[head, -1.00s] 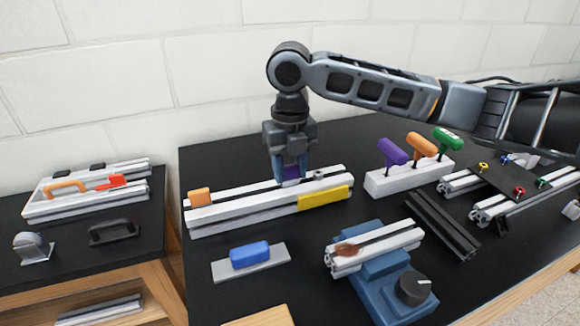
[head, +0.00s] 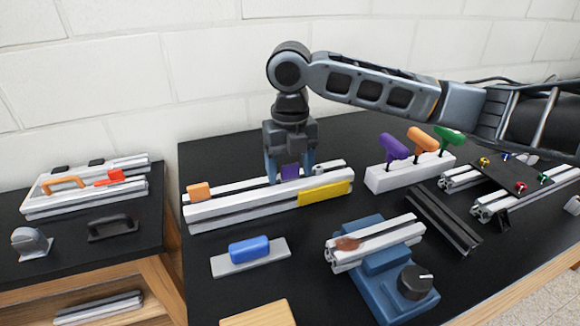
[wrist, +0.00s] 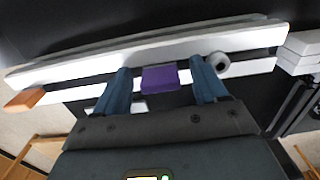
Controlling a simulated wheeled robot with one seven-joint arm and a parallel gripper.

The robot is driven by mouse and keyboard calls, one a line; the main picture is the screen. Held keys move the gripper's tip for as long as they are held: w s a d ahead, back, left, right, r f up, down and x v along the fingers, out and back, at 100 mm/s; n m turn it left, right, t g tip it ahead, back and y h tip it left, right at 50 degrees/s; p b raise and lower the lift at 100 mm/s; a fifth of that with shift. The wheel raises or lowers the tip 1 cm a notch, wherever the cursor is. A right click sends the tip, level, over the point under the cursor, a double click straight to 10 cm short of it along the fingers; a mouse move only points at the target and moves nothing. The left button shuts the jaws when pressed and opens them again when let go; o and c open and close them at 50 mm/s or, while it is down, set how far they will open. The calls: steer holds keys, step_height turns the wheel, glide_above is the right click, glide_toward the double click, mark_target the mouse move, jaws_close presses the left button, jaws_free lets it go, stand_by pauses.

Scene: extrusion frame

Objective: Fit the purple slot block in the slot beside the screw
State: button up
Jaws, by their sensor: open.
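The purple slot block (head: 290,172) sits on the slotted extrusion (head: 235,208) in the middle of the table. In the wrist view the purple block (wrist: 160,79) lies between my fingers, with a gap on each side. The screw (wrist: 219,63) stands just right of the right finger; it also shows in the head view (head: 317,173). My gripper (head: 289,178) is open and straddles the block from above. The block's underside is hidden, so I cannot tell how deep it sits in the slot.
On the same extrusion are an orange block (head: 199,191) at the left end and a yellow plate (head: 325,193) on the front face. A blue block (head: 249,251) lies in front. A white stand with coloured T-handles (head: 395,148) is right of the extrusion.

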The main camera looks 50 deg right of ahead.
mark_target(290, 165)
steer(key=shift+r+b, duration=0.3)
steer(key=shift+r, duration=3.6)
